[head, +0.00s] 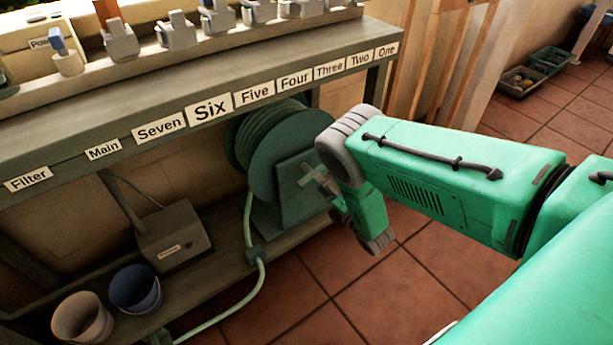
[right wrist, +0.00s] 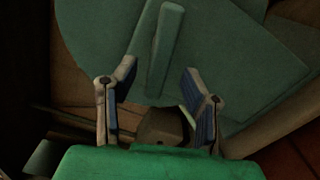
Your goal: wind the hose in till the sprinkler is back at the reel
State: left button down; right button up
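The green hose reel (head: 262,160) stands under the shelf, with hose wound on its drum. The hose (head: 262,275) hangs from the drum, passes a small green fitting at the lower shelf edge and runs down to the lower left. I cannot make out the sprinkler. My right gripper (head: 318,182) is at the reel's near side, partly hidden by my arm. In the right wrist view its two fingers (right wrist: 158,92) are apart. A green bar (right wrist: 166,48) on the reel's side shows ahead of them. A brownish blocky shape (right wrist: 163,127) shows between the fingers; whether they touch it is unclear. My left gripper is out of view.
A shelf (head: 225,75) with labels from Filter to One runs above the reel, with several grey valve-like fittings on top. A grey box (head: 173,237) and two buckets, beige (head: 82,317) and blue (head: 136,289), stand on the lower shelf. Tiled floor (head: 400,290) is open in front.

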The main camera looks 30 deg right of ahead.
aim_at(311, 173)
jog(key=w+b, duration=0.2)
jog(key=w, duration=0.3)
jog(key=shift+w+f, duration=0.15)
jog(key=shift+w, duration=0.25)
jog(key=shift+w+a, duration=0.15)
jog(key=shift+w, duration=0.4)
grip_shut()
